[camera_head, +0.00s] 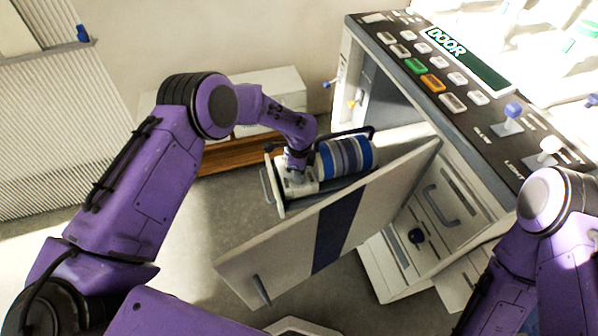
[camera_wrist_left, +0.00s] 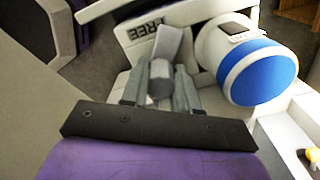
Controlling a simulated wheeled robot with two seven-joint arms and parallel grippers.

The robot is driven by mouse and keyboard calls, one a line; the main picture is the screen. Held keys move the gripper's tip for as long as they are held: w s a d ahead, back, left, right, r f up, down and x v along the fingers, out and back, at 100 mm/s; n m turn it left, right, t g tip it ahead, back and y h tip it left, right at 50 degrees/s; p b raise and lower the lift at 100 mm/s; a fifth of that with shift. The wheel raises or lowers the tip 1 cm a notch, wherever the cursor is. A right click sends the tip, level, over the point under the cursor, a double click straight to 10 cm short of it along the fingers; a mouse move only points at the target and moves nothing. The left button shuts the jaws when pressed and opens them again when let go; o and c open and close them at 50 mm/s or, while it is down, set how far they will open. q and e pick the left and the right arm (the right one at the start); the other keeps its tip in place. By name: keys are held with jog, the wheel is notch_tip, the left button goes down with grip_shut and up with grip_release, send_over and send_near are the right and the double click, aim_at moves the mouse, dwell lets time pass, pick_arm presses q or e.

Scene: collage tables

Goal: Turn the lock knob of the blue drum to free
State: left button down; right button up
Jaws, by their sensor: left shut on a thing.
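The blue drum (camera_head: 345,157), banded in blue, grey and white, lies on its side in a tray-like holder. In the left wrist view its near end, white with a blue band (camera_wrist_left: 262,75), is at the upper right. The grey lock knob (camera_wrist_left: 167,45) stands beside the drum, close to a label reading FREE (camera_wrist_left: 140,29). My left gripper (camera_wrist_left: 160,82) is shut on the knob, one finger on each side. In the head view my left gripper (camera_head: 296,176) is at the drum's left end and its arm hides the knob. My right gripper is out of view.
A large cream panel with a dark stripe (camera_head: 337,230) stands in front of the drum holder. The cabinet's control top (camera_head: 455,85), with buttons and a DOOR label, is at the upper right. A white box (camera_head: 275,95) stands behind my left arm.

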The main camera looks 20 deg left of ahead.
pick_arm(q)
jog(key=n, duration=0.3)
jog(key=shift+n, duration=2.3)
jog(key=c, duration=0.8)
grip_release()
jog(key=shift+c, duration=0.2)
jog(key=shift+r, duration=0.15)
notch_tip(320, 180, up, 10)
jog(key=shift+r, duration=0.15)
jog(key=shift+r, duration=0.1)
